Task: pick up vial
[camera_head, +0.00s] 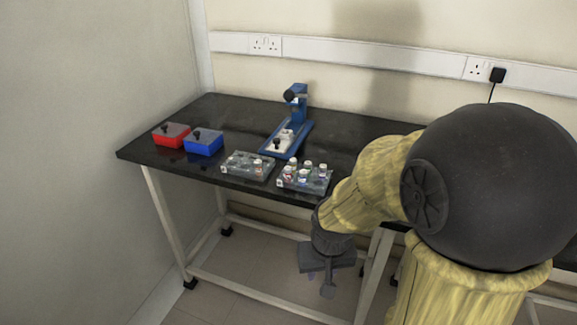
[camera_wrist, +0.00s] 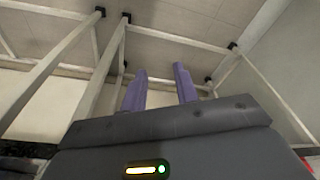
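Several small vials with white, red and blue caps (camera_head: 304,174) stand in a clear rack (camera_head: 318,189) at the front edge of the black table. A second clear rack (camera_head: 238,170) to its left also holds a few small vials (camera_head: 258,164). My gripper (camera_head: 328,288) hangs below the table top in front of the table, apart from the racks. In the wrist view its two purple fingers (camera_wrist: 160,88) are spread with nothing between them. The wrist view shows floor and table legs, no vial.
A red box (camera_head: 171,138) and a blue box (camera_head: 204,147) sit at the table's left. The black table top (camera_head: 228,112) is clear at the back left. White table legs (camera_head: 166,222) stand below.

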